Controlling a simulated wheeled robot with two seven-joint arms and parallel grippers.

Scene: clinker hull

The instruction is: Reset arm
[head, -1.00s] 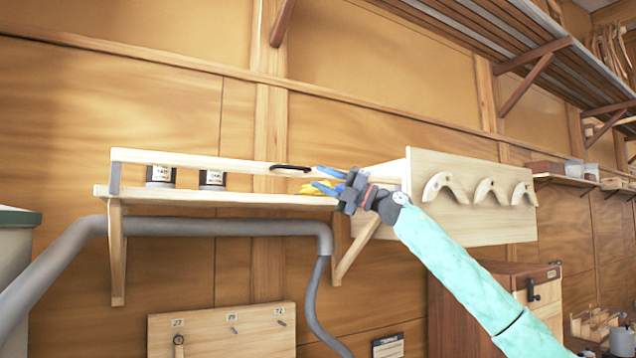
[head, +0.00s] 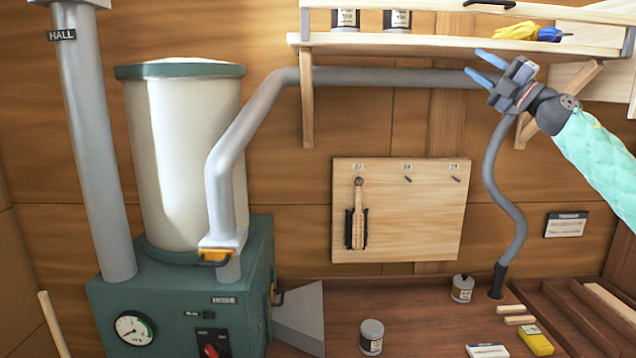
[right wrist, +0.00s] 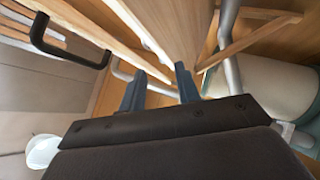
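My right gripper (head: 484,70) is raised in front of the wooden wall shelf (head: 440,47), at the right of the head view. Its two blue-grey fingers are apart with nothing between them. The right wrist view also shows the parted fingers (right wrist: 158,88), with the shelf's pale boards beyond them. In the head view the fingertips overlap the shelf's lower edge and the grey hose; I cannot tell whether they touch. My left gripper is not in view.
A green dust extractor (head: 180,300) with a white drum stands at left. A grey hose (head: 400,78) runs under the shelf. A pegboard (head: 425,225) holds one tool. Several small items, including a tin (head: 371,338), lie on the bench (head: 335,300). Two tins and a yellow-blue item (head: 515,32) sit on the shelf.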

